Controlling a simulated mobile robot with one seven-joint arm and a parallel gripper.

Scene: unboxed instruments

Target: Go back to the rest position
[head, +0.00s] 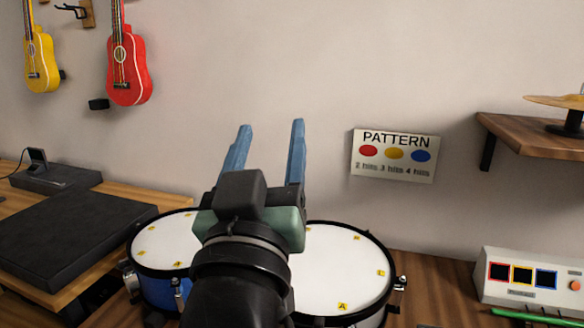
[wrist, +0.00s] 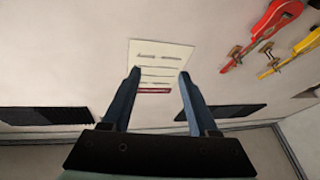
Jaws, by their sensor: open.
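My gripper (head: 268,132) is raised in front of the wall, above two drums. Its two blue fingers stand apart with nothing between them. In the wrist view my gripper (wrist: 158,78) is also open and empty. Between and beyond its fingers there, a white sheet with lines (wrist: 160,58) shows on a pale surface. My arm hides part of both drums in the head view.
The left drum (head: 160,248) and right drum (head: 340,270) stand below my gripper. A pattern sign (head: 394,155) hangs on the wall. A shelf with a cymbal (head: 555,101) and a white box with coloured squares (head: 535,280) are at right. Ukuleles (head: 128,70) hang upper left.

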